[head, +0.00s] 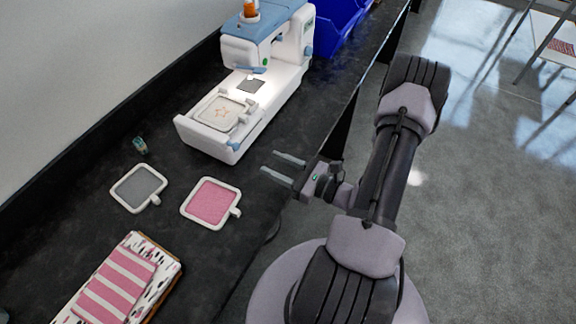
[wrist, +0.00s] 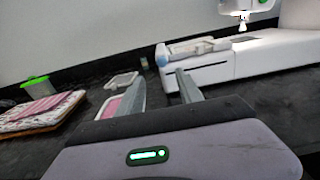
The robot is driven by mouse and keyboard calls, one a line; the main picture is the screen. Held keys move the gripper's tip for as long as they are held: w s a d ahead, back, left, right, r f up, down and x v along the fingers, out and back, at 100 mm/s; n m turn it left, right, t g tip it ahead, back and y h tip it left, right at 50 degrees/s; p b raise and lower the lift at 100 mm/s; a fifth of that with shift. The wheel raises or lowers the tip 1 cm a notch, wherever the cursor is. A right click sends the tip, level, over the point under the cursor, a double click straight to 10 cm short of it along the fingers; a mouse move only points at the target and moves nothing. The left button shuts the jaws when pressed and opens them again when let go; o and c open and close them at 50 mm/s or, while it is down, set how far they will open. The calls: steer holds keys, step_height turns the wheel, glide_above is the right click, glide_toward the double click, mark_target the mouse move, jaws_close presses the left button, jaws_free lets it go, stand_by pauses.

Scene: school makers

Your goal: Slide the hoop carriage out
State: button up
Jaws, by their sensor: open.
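A white and blue embroidery machine (head: 266,62) stands at the back of the dark bench. The hoop carriage (head: 226,112) is on its low front arm and bears a square hoop with a star outline on pale cloth. In the wrist view the machine's arm (wrist: 205,72) is just beyond my right finger, with the hoop (wrist: 190,46) seen edge-on on top. My gripper (head: 282,165) is open and empty, off the machine's front right corner near the bench edge, its fingers pointing left and apart from the machine.
A grey-filled hoop (head: 138,187) and a pink-filled hoop (head: 211,203) lie on the bench (head: 75,205) in front of the machine. Folded striped cloth (head: 118,284) lies at the near left. A small teal item (head: 140,145) lies near the wall. Blue bins (head: 338,22) stand behind the machine.

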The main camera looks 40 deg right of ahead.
steer(key=v, duration=0.4)
steer(key=shift+s, duration=0.15)
steer(key=s+a+r+n+g+y, duration=0.1)
steer(key=a+r+n+g+y, duration=0.2)
steer(key=a+r+n+g, duration=0.45)
steer(key=a+r+n+g+y, duration=0.2)
steer(key=a+r+n+g, duration=0.35)
steer(key=a+n, duration=0.4)
steer(key=s+a+r+n+t+h, duration=0.1)
steer(key=s+a+r+n+h, duration=0.1)
steer(key=s+r+n+h, duration=0.1)
steer(key=s+a+r+n+h, duration=0.2)
steer(key=s+r+n+h, duration=0.1)
steer(key=r+n+h, duration=0.3)
step_height(320, 180, up, 2)
steer(key=shift+a+r+n+t, duration=0.15)
steer(key=shift+n+t, duration=0.25)
steer(key=shift+n, duration=0.4)
